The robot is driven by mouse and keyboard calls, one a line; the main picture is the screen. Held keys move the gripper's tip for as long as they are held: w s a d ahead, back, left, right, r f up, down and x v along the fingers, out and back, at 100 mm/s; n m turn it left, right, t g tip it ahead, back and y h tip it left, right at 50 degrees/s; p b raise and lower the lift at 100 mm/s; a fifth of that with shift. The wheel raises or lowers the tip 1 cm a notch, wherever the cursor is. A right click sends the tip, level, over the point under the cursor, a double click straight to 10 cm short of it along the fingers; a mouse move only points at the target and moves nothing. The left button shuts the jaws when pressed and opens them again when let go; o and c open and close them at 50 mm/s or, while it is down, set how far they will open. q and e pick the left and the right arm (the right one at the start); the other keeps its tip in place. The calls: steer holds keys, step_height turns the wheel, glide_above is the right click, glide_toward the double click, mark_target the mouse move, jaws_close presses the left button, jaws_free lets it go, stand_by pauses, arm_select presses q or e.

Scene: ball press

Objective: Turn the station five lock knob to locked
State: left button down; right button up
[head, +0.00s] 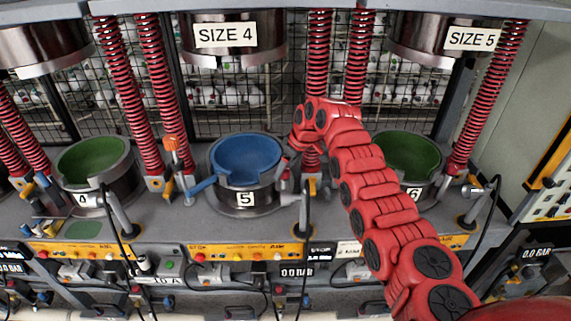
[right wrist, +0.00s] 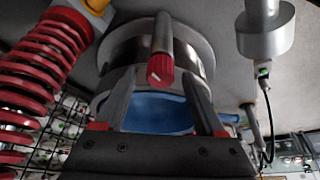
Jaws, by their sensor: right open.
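The station five cup (head: 247,152) has a blue inside and a grey metal rim, with a "5" label on its front. In the right wrist view its blue inside (right wrist: 158,112) shows behind my fingers. A grey shaft with a ribbed red end, which looks like the lock knob (right wrist: 160,70), sticks out from the cup's side toward the wrist camera. A white mark shows on its red face. My right gripper (right wrist: 159,78) is open, its two dark fingers on either side of the knob; contact cannot be told. In the head view my right gripper (head: 291,153) is at the cup's right side. My left gripper is not in view.
Red springs (right wrist: 35,75) stand close beside station five. Green cups of station four (head: 92,160) and station six (head: 415,155) flank it. An orange-topped post (head: 171,146) stands left of the blue cup. Press heads hang above. A black cable (head: 307,220) runs down in front.

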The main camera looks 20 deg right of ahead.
steer(key=shift+f, duration=0.15)
jaws_close()
steer(key=shift+f+b, duration=0.15)
steer(key=shift+b, duration=0.35)
steer(key=m+h+b, duration=0.1)
steer(key=m+b, duration=0.1)
steer(key=b, duration=0.2)
steer(key=m+t+h+b, duration=0.1)
steer(key=m+b, duration=0.2)
steer(key=b, duration=0.1)
steer(key=shift+a, duration=0.2)
steer(key=shift+m+h+b, duration=0.3)
steer(key=shift+m+b, duration=0.9)
steer(key=shift+r, duration=0.2)
